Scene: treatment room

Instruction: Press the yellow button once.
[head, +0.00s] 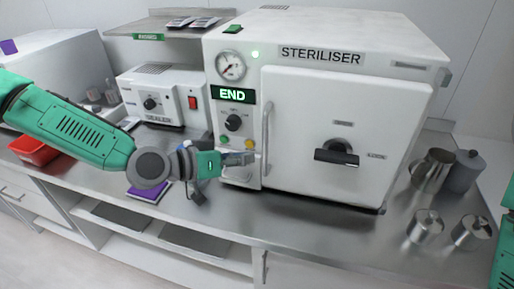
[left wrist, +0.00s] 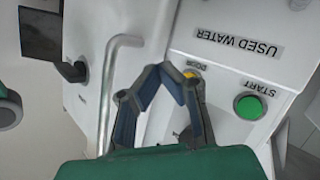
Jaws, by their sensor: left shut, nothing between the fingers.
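The yellow button (head: 249,143) is small and round, on the lower front panel of the white steriliser (head: 300,120). It also shows in the left wrist view (left wrist: 188,74), under a small label and partly hidden by a finger. My left gripper (head: 243,158) is shut and empty, its tips in front of the panel just below the yellow button in the head view. In the left wrist view its closed fingertips (left wrist: 165,67) lie close beside the yellow button; I cannot tell whether they touch it. My right gripper is not in view.
A green START button (left wrist: 250,107) sits beside the yellow one. The steriliser's vertical door handle (head: 267,130) stands out close to the gripper. A display (head: 232,95) reads END. A sealer (head: 165,97) stands to the left, metal canisters (head: 433,170) to the right.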

